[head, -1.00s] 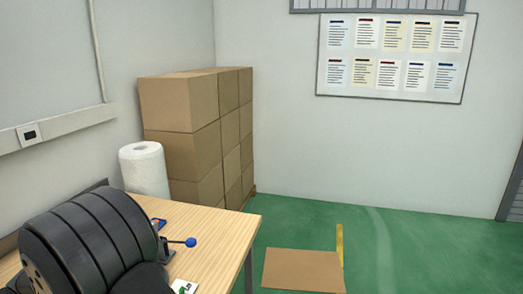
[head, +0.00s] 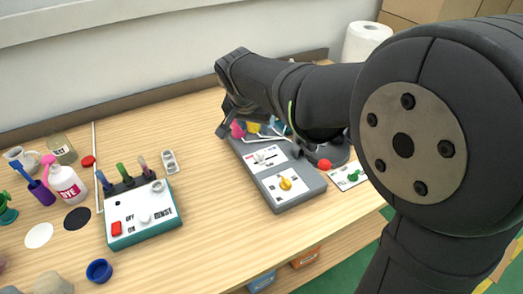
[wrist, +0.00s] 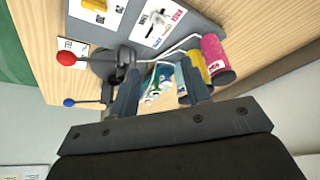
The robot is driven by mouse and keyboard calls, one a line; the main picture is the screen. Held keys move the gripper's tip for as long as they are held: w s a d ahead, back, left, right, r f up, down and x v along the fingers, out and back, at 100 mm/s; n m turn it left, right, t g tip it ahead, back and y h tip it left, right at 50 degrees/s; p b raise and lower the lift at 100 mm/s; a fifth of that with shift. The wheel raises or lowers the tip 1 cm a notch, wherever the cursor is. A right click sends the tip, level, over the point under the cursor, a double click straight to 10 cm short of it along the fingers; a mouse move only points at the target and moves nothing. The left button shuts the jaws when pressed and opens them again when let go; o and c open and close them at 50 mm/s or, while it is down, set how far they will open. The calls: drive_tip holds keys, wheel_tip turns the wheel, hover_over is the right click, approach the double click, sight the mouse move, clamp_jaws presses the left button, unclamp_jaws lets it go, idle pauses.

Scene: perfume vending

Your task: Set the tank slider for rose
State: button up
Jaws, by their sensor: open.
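A grey dispenser box (head: 292,200) stands on the table, carrying two white panels. The panel nearer its back holds a small pale slider knob (head: 262,157); the front one has a yellow dial (head: 286,183). The slider panel (wrist: 158,20) shows at the top of the wrist view; its lettering is too small to read. Pink (wrist: 215,58), yellow (wrist: 196,66) and blue tanks stand at the box's back end. My gripper (wrist: 160,78) is open, its fingers near the tanks and apart from the slider. In the head view my arm hides part of the tanks.
A red-knobbed lever (wrist: 66,58) and a blue-knobbed lever (wrist: 70,102) stand beside the box. A teal-and-white control box (head: 145,222), a dye bottle (head: 67,187) and several small containers occupy the table's left. A paper roll (head: 366,42) stands behind.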

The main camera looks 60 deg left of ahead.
sight(260, 153)
drive_tip(key=x, duration=1.6)
drive_tip(key=shift+s+d, duration=0.15)
drive_tip(key=shift+d, duration=0.05)
clamp_jaws()
drive_tip(key=shift+s, duration=0.15)
